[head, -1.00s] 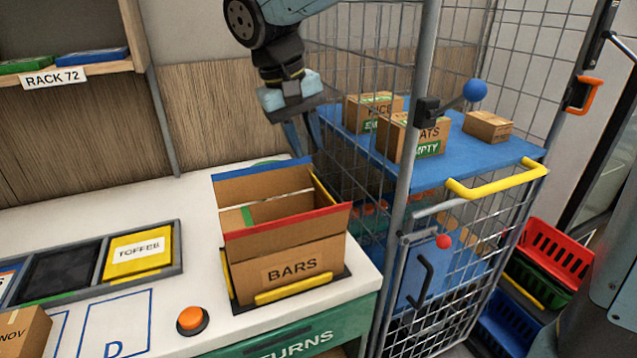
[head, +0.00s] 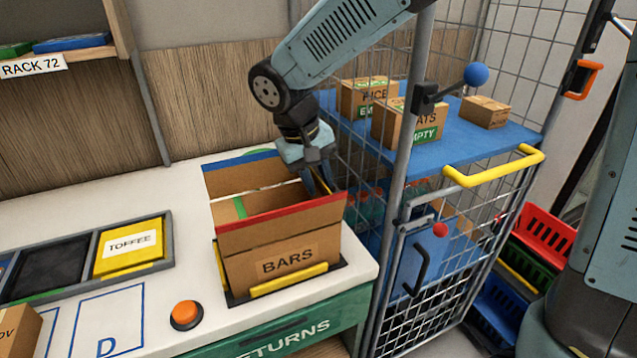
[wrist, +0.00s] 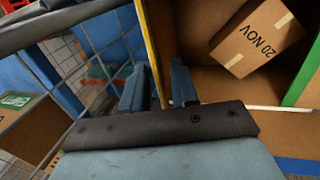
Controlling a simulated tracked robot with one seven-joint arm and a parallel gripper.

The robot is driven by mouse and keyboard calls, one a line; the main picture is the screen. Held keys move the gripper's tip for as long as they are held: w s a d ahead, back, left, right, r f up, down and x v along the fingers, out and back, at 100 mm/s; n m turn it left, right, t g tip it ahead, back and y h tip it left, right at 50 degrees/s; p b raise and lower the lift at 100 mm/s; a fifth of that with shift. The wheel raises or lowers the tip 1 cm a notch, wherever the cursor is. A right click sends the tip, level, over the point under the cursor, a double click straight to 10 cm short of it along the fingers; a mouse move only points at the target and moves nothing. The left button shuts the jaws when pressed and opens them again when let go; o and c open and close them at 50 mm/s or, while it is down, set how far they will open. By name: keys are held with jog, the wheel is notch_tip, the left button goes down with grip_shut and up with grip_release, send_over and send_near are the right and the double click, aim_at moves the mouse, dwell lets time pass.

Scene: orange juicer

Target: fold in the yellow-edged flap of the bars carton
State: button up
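The bars carton (head: 290,240) sits in its yellow-trimmed holder at the counter's right end. Its yellow-edged flap stands up on the right side; its yellow edge (wrist: 149,50) runs between my fingers in the wrist view. My gripper (head: 322,180) is at that right side, pointing down. In the wrist view my gripper (wrist: 158,88) is open, one finger outside the flap and one inside; contact is not clear. The red-edged front flap and blue-edged back flap stand up. A green edge (head: 239,207) shows low on the left. A small "20 NOV" box (wrist: 258,38) lies inside.
The wire cage cart (head: 400,200) stands close to the carton's right, with boxes on its blue shelf (head: 450,135). An orange button (head: 186,314) and a tray with a yellow TOFFEE packet (head: 128,246) are left on the counter.

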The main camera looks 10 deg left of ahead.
jog(key=shift+w+d+f, duration=0.1)
jog(key=shift+d+f, duration=0.05)
jog(key=shift+f, duration=0.5)
jog(key=shift+c, duration=0.3)
grip_shut()
